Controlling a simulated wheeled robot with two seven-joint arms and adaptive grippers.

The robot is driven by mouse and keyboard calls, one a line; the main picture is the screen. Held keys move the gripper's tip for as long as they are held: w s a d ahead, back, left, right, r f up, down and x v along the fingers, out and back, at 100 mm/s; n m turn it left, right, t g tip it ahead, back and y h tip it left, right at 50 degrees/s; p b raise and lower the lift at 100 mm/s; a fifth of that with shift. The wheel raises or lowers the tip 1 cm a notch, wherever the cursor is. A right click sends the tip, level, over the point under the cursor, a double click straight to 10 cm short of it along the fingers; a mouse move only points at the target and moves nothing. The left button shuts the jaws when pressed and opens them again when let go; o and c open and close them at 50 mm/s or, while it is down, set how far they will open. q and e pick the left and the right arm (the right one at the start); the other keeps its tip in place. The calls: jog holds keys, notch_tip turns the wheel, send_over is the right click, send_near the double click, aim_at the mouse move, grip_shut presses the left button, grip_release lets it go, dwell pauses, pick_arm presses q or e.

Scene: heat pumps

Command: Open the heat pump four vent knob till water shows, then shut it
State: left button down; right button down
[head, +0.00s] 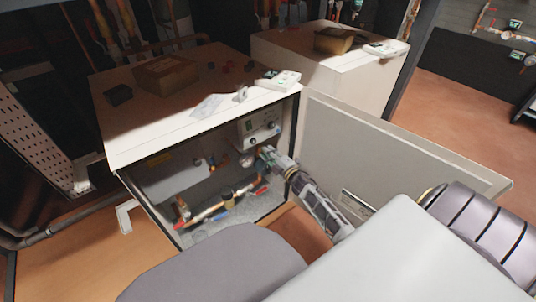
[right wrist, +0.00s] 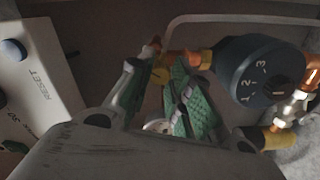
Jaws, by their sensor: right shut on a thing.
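The heat pump (head: 140,148) is a white cabinet with its front open and its door (head: 400,150) swung out to the right. My right gripper (head: 267,155) reaches into the upper right of the opening. In the right wrist view the green-padded fingers of the gripper (right wrist: 164,68) are closed around a small yellow-orange knob (right wrist: 160,75) on copper piping. The fingers hide much of the knob, so its turn angle cannot be told. No water shows near it. My left gripper is not in view.
A dark blue numbered dial (right wrist: 258,70) sits close right of the fingers. A white control panel (right wrist: 35,85) marked RESET is at left. Pipes with red and blue handles (head: 215,208) run low in the cabinet. A second white cabinet (head: 330,75) stands behind.

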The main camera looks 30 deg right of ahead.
jog(key=n+b, duration=0.1)
jog(key=n, duration=0.5)
jog(key=shift+f, duration=0.1)
jog(key=shift+n, duration=0.3)
jog(key=c, duration=1.3)
grip_release()
jog(key=shift+s, duration=0.1)
jog(key=shift+s+d, duration=0.15)
jog(key=shift+s, duration=1.8)
jog(key=shift+s+d, duration=0.2)
jog(key=shift+s, duration=1.8)
jog(key=shift+s+d, duration=0.15)
jog(key=shift+s, duration=1.8)
